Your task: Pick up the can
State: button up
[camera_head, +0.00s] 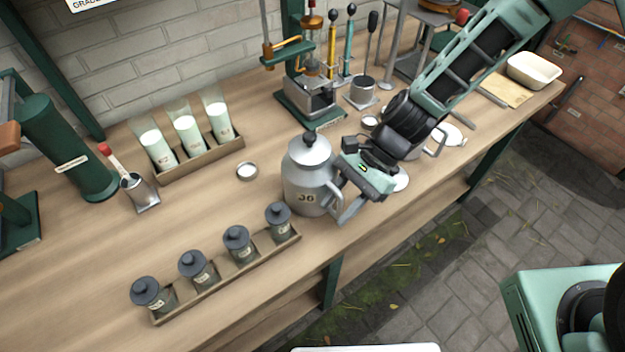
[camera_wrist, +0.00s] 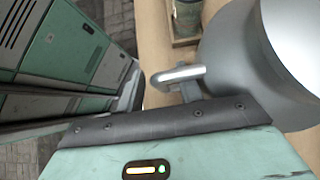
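The can (camera_head: 308,182) is a grey metal churn with a domed lid, a dark knob and "36" on its front. It stands upright on the wooden bench. Its looped side handle (camera_wrist: 182,76) faces my gripper. My gripper (camera_head: 341,194) is at the can's right side, with its fingers at the handle. In the wrist view, the can's body (camera_wrist: 262,62) fills the upper right and a grey finger part shows just below the handle. The fingertips are mostly hidden, so I cannot tell whether they grip the handle.
A rack of dark-lidded jars (camera_head: 238,243) sits in front of the can. A small round lid (camera_head: 247,171) and a tray of milk bottles (camera_head: 201,160) are to its left. A press stand (camera_head: 313,103) is behind. The bench's front edge is close to my gripper.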

grip_shut()
dwell(1.4)
